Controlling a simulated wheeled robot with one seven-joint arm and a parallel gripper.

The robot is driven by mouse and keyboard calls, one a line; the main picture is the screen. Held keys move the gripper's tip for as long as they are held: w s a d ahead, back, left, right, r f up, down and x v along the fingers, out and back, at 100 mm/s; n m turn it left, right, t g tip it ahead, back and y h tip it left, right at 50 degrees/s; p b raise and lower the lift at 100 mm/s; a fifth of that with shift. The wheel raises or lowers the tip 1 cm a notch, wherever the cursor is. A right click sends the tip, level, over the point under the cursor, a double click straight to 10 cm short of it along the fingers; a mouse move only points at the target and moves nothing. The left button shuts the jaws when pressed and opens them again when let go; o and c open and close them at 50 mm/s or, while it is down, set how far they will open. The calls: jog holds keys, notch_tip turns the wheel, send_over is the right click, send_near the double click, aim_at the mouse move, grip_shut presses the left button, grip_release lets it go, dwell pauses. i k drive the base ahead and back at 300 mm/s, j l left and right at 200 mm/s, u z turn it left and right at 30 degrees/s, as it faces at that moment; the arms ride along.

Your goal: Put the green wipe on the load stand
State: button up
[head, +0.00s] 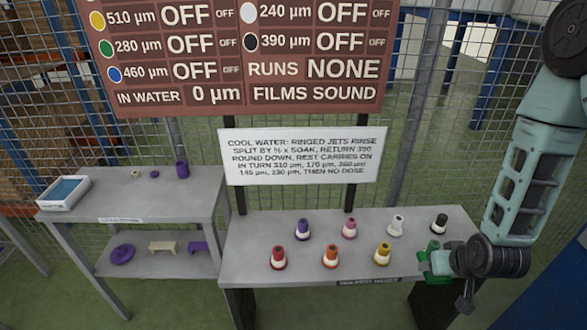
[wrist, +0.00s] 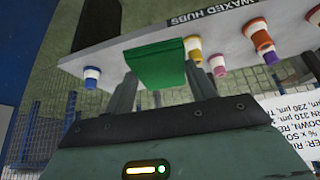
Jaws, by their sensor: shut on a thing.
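The green wipe (wrist: 157,62), a green block-like piece, is held between the two fingers of my gripper (wrist: 161,76) in the wrist view. In the head view the green wipe (head: 436,264) shows at the right end of the grey table, with my gripper (head: 444,266) around it and partly hiding it. My gripper is shut on it. I cannot tell whether the wipe touches the table edge. No stand in view carries a label I can read as the load stand.
The grey table (head: 257,267), labelled waxed hubs, bears several coloured hubs, including a red one (head: 279,258), a yellow one (head: 382,254) and a black one (head: 439,223). A left table (head: 185,205) holds a blue-filled tray (head: 63,193) and small purple parts. Mesh fencing stands behind.

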aim_at(190, 198)
jog(key=j+u, duration=0.1)
jog(key=u, duration=0.3)
jog(key=i+u, duration=0.1)
jog(key=u, duration=0.35)
jog(key=j+u, duration=0.1)
jog(key=u, duration=0.3)
jog(key=i+u, duration=0.15)
jog(key=u, duration=0.3)
jog(key=i+u, duration=0.1)
jog(key=i, duration=1)
